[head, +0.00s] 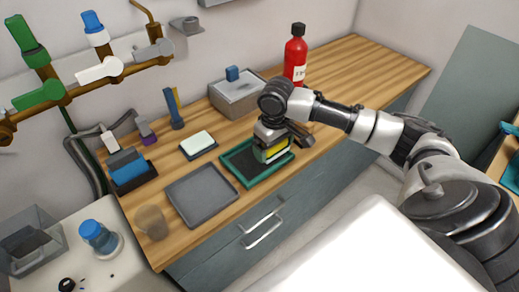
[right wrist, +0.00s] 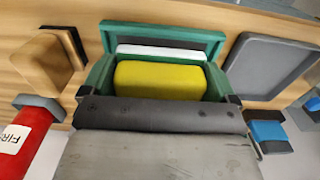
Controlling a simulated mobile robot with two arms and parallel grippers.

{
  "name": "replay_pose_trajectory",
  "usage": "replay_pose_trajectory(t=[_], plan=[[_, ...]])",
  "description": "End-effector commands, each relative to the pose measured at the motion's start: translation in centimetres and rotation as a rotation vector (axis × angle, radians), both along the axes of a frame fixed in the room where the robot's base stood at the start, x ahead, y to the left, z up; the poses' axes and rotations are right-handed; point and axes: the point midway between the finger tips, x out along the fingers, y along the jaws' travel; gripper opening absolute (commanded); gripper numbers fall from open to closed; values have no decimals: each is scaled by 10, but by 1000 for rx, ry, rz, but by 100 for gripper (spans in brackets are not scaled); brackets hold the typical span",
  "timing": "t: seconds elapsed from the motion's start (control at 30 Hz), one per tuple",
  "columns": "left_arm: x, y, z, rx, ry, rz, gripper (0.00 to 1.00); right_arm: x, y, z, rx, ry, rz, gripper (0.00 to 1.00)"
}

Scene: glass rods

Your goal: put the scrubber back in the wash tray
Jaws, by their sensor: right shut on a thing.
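The scrubber (head: 274,153) is a yellow block with pale and green parts around it. My right gripper (head: 271,137) is shut on it, pointing down over the green wash tray (head: 268,173) on the wooden counter. In the right wrist view the yellow scrubber (right wrist: 165,80) sits just in front of the gripper, with the green tray rim (right wrist: 160,32) beyond it. The gripper and scrubber hide part of the tray's inside. I cannot tell whether the scrubber touches the tray floor. My left gripper is not in view.
A grey tray (head: 200,194) lies left of the wash tray, with a white block on a dark dish (head: 198,144) behind. A brown block (head: 302,136) is close right of my gripper. A red bottle (head: 295,58) and a grey box (head: 240,98) stand at the back.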

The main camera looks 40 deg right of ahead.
Motion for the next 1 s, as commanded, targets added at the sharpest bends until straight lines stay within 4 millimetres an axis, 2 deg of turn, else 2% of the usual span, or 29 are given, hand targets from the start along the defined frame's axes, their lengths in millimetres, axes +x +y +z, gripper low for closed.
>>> replay_pose_trajectory(t=[0.03,0.2,0.33,0.53,0.77,1.0], plan=[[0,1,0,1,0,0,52,13,3,-7,4,-1,-2,70],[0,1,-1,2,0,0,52,44,9,-26,1,-1,-1,70],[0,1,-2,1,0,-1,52,57,12,-35,0,0,-1,70],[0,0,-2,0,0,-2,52,62,12,-45,-1,1,-1,70],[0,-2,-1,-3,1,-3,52,61,12,-76,-2,3,0,70],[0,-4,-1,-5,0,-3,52,61,12,-78,-1,0,0,70]])
